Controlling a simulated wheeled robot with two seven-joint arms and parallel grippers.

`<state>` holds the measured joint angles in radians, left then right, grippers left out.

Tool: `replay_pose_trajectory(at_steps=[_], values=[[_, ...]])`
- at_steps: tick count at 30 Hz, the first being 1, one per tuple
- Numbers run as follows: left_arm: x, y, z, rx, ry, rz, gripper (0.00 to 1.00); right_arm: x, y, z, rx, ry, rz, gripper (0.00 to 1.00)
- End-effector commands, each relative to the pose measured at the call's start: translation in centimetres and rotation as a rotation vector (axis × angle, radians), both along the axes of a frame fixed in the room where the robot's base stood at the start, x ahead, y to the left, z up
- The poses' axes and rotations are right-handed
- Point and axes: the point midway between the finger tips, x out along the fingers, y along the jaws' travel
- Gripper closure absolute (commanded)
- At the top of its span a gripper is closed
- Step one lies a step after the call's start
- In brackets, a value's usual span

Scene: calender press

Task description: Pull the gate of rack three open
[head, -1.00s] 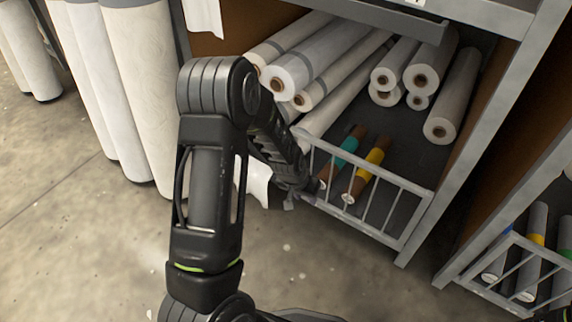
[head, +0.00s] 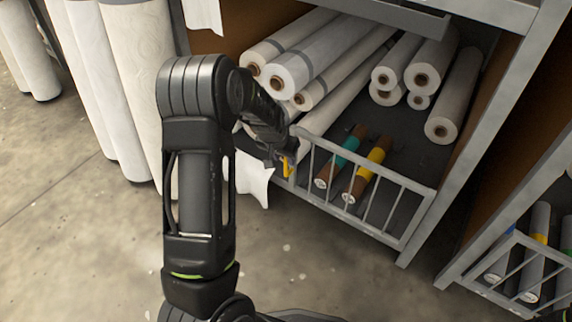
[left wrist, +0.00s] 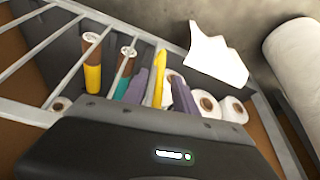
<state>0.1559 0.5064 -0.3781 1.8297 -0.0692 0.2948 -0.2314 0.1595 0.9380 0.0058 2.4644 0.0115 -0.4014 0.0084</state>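The grey barred gate (head: 365,180) spans the front of the rack's bottom bay in the head view, meeting the post at its right. It looks shut; no rack number is readable. A yellow upright handle (head: 286,168) is at the gate's left end; it also shows in the left wrist view (left wrist: 159,78). My left gripper (head: 282,150) is at this end. In the left wrist view its two fingers (left wrist: 160,92) stand apart, one on each side of the handle, with gaps visible. Whether either finger touches it is unclear. My right gripper is not in view.
White rolls (head: 310,70) and banded rolls (head: 338,160) lie behind the gate. A loose white sheet (head: 255,182) hangs just left of the handle. Tall rolls (head: 130,90) stand at left. A second barred gate (head: 515,270) is at right. The floor in front is clear.

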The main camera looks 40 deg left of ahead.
Motion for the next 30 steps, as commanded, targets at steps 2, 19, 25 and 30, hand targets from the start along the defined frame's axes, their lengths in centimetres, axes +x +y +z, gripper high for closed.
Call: replay_pose_trajectory(at_steps=[2,19,25,30], values=[[0.4,0.2,-1.8,0.000,0.002,0.001,0.66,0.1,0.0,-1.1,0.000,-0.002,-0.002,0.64],[1.7,0.4,-4.2,0.000,-0.001,0.001,0.67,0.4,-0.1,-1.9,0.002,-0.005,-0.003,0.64],[1.7,0.4,-4.2,0.000,0.000,0.001,0.83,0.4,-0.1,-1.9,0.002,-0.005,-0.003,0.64],[1.7,0.4,-4.2,0.000,0.000,0.001,0.97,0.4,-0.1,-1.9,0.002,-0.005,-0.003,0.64]])
